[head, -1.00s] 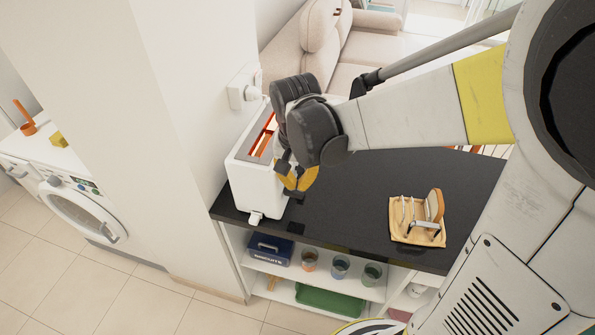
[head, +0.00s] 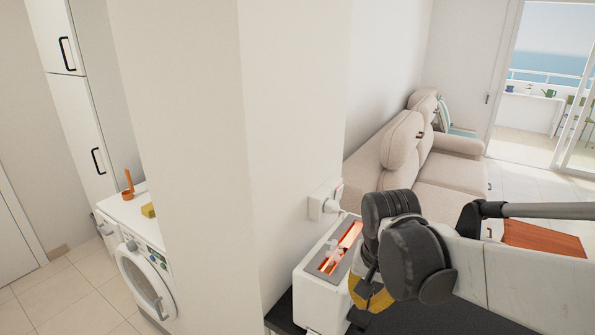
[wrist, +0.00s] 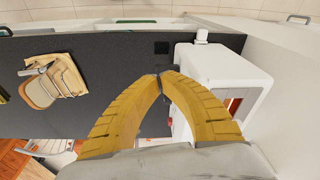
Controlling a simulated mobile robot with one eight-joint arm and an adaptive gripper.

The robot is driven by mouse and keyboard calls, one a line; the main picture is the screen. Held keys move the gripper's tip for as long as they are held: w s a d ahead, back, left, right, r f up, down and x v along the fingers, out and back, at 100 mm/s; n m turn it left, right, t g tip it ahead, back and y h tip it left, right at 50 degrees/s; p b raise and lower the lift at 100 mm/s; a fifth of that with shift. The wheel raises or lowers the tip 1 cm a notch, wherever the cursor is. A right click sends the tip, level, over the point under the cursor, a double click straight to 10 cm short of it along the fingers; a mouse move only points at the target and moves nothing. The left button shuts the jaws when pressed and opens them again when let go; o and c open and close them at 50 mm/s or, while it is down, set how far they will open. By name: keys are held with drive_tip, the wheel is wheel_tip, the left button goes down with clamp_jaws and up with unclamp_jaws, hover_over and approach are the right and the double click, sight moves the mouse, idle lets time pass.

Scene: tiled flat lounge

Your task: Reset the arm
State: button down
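My gripper (head: 370,297) is beside the white toaster (head: 318,296), at its right side in the head view. In the wrist view its two yellow fingers (wrist: 159,77) curve together and their tips meet, with nothing visible between them. The toaster also shows in the wrist view (wrist: 205,72), just right of the fingers. Its slots glow orange. My arm reaches in from the right of the head view.
A beige sofa (head: 450,172) is behind.

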drive_tip(key=s+d+r+n+t+b, duration=0.1)
drive_tip(key=s+n+t, duration=0.3)
drive_tip(key=s, duration=0.5)
drive_tip(key=shift+d+r+n+t+b, duration=0.3)
drive_tip(key=shift+n+t+b, duration=0.1)
drive_tip(key=shift+t+b, duration=0.4)
